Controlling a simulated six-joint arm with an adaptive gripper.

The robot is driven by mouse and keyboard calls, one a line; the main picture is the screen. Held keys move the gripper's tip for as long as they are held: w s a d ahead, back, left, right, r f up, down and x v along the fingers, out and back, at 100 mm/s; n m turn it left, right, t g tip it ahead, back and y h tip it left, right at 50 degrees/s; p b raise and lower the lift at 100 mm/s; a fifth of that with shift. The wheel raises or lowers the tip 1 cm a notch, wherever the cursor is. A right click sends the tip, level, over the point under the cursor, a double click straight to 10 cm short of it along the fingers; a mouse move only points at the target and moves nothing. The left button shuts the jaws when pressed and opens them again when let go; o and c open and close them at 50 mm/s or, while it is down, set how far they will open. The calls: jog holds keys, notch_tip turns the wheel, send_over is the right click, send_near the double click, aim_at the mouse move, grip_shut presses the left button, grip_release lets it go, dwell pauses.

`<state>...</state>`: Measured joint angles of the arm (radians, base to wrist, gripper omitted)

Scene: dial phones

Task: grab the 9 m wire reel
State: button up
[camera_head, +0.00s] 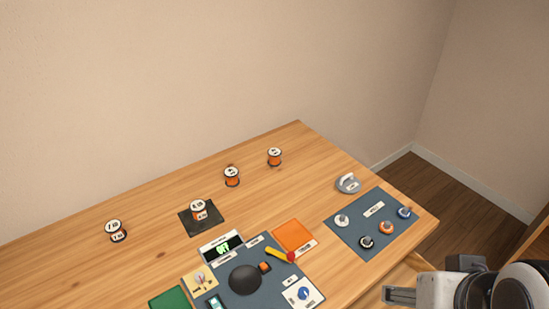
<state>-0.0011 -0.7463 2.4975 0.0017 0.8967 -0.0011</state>
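Several small wire reels with white tops stand on the wooden table in the head view. One stands at the far left (116,231), with dark wire. An orange reel (199,211) stands on a dark square mat (186,225). Another orange reel (232,176) stands further right, and one more orange reel (274,157) stands near the back edge. Their printed labels are too small to tell which reads 9 m. My arm shows at the lower right corner, off the table. A grey bracket-like end (399,296) there may be my gripper; its opening is unclear. It is far from all reels.
A blue-grey panel (234,283) with a green-lit display (222,247), black dome and yellow-red lever fills the front middle. An orange square (293,236) lies beside it. A second panel (354,227) with several knobs and a grey handled object (348,183) are at right.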

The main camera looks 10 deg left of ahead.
jog(key=w+a+n+t+y, duration=0.1)
jog(key=w+a, duration=0.5)
jog(key=w, duration=0.6)
jog(key=w+a+r+t+y, duration=0.15)
jog(key=w+a, duration=0.45)
jog(key=w, duration=0.7)
jog(key=w+a+f+n+t+y, duration=0.15)
jog(key=w+a, duration=0.35)
jog(key=w, duration=0.7)
jog(key=w+a+f+t+h, duration=0.1)
jog(key=w+a+f+t, duration=0.1)
jog(key=w+a+f, duration=0.8)
jog(key=w+a+f+m+t, duration=0.1)
jog(key=w+a+f, duration=0.1)
jog(key=w+f, duration=0.4)
jog(key=h, duration=0.2)
send_near(273, 154)
jog(key=shift+w+d+f+t, duration=0.1)
jog(key=shift+w+f+t, duration=0.1)
jog(key=shift+w, duration=0.25)
jog(key=shift+w+f+t, duration=0.15)
jog(key=shift+w+t, duration=0.05)
jog(key=shift+w, duration=0.25)
jog(key=shift+f, duration=0.4)
jog(key=shift+w, duration=0.1)
jog(key=shift+x, duration=1.2)
